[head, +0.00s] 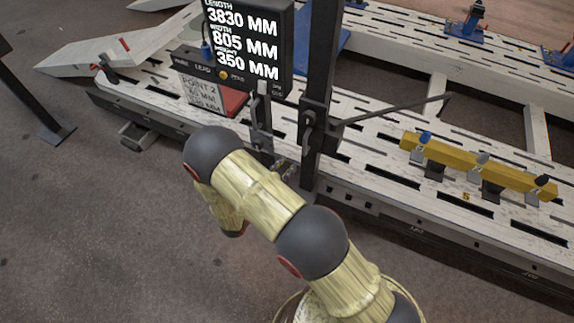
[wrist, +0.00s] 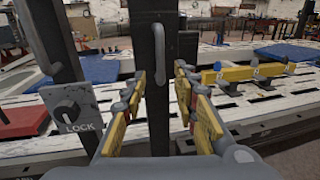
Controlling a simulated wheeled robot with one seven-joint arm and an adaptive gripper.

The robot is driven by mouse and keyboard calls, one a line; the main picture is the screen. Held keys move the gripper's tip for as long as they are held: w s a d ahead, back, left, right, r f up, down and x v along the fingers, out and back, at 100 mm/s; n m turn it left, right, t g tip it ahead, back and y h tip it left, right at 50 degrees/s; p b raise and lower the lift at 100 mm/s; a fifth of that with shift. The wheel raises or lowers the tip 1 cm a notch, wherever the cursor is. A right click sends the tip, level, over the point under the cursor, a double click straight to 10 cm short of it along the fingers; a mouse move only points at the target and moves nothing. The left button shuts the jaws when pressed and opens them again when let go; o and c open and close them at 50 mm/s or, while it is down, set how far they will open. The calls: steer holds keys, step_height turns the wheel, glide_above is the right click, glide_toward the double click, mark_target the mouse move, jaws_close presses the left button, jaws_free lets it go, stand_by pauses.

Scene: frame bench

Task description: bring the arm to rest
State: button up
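My arm reaches forward from the bottom of the head view, with pale yellow links and dark round joints. My gripper (wrist: 160,78) shows in the wrist view with its two yellow-and-grey fingers apart and nothing visibly clamped. Between the fingers, from this angle, stands a dark upright post (wrist: 159,125) with a grey bar handle (wrist: 159,52). I cannot tell whether either finger touches the post. In the head view the gripper is mostly hidden behind my arm, close to the bench's near edge.
The white slotted frame bench (head: 375,165) spans the view, with a tall dark column (head: 321,60) and a measurement display (head: 245,45). A yellow bar (head: 470,163) lies at right. A LOCK knob panel (wrist: 70,108) stands left of the gripper.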

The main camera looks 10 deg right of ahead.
stand_by(0.3)
steer(key=s+d+f+m+g+h, duration=0.1)
steer(key=s+d+f+m+g, duration=0.3)
steer(key=s, duration=0.3)
steer(key=s+d+r+m+g+y, duration=0.3)
steer(key=s+r+m+g, duration=0.55)
steer(key=s, duration=0.25)
steer(key=s+a+r+m+y, duration=0.2)
steer(key=s+r+m+y, duration=0.1)
steer(key=r+m+y, duration=0.3)
steer(key=s+a+r+m+y, duration=0.1)
steer(key=s+r+m+y, duration=0.25)
steer(key=r, duration=0.55)
steer(key=s+d+r+m+t+y, duration=0.1)
steer(key=d+r+m+t, duration=0.1)
steer(key=r, duration=0.5)
steer(key=s+d+r+m+t, duration=0.2)
steer(key=d+r+t, duration=0.1)
steer(key=r, duration=0.5)
steer(key=shift+m+t+y, duration=0.3)
steer(key=shift+t+y, duration=0.05)
steer(key=shift+t, duration=0.1)
